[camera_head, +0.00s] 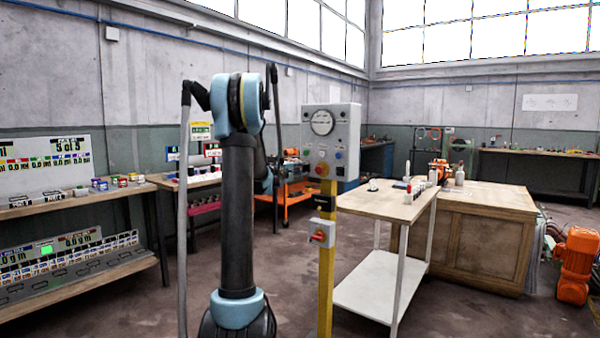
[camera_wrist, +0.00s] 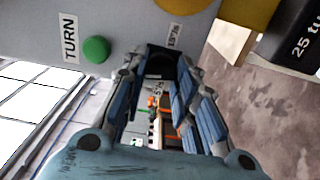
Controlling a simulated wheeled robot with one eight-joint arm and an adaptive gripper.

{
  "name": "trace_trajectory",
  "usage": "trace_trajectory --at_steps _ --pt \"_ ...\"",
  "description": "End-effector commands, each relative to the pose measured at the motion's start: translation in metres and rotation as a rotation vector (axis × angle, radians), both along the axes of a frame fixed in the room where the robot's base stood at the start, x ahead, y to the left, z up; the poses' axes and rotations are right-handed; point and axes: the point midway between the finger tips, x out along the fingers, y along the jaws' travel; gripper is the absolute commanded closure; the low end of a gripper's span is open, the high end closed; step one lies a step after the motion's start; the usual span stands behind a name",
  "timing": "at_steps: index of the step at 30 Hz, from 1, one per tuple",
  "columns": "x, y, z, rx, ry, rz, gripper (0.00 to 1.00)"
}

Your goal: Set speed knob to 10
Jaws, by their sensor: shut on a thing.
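The grey control panel (camera_head: 331,140) stands on a yellow post in the head view, with a round dial at its top and small knobs and lamps below. In the wrist view the panel face (camera_wrist: 120,20) fills the top, and a dark knob (camera_wrist: 160,66) sits between my fingertips. My gripper (camera_wrist: 168,62) is shut on this knob, with a finger on each side. The fingers cover much of the knob, and I cannot read its setting. In the head view my arm hides most of the gripper to the left of the panel.
A green button (camera_wrist: 97,49) beside a TURN label is close to my fingers. A red switch (camera_head: 322,234) is lower on the post. A wooden-topped table (camera_head: 385,203) stands just right of the post. A bench (camera_head: 75,203) runs along the left wall.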

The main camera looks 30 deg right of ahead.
Motion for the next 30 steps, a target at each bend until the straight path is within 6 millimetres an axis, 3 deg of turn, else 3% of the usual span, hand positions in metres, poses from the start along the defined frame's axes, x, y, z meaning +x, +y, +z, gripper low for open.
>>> trace_trajectory --at_steps 7,8,10,11,23,30 --pt "0.0 0.002 -0.002 0.004 -0.003 0.003 0.97" --pt "0.0 0.002 -0.002 0.005 -0.003 0.002 0.71" --pt "0.0 0.001 -0.002 0.003 -0.003 0.002 0.55" --pt "-0.001 0.001 -0.002 0.003 -0.003 0.001 0.53" --pt "-0.003 0.004 0.0 0.002 -0.002 -0.001 0.53" --pt "-0.015 0.036 -0.001 0.002 -0.001 0.001 0.53"
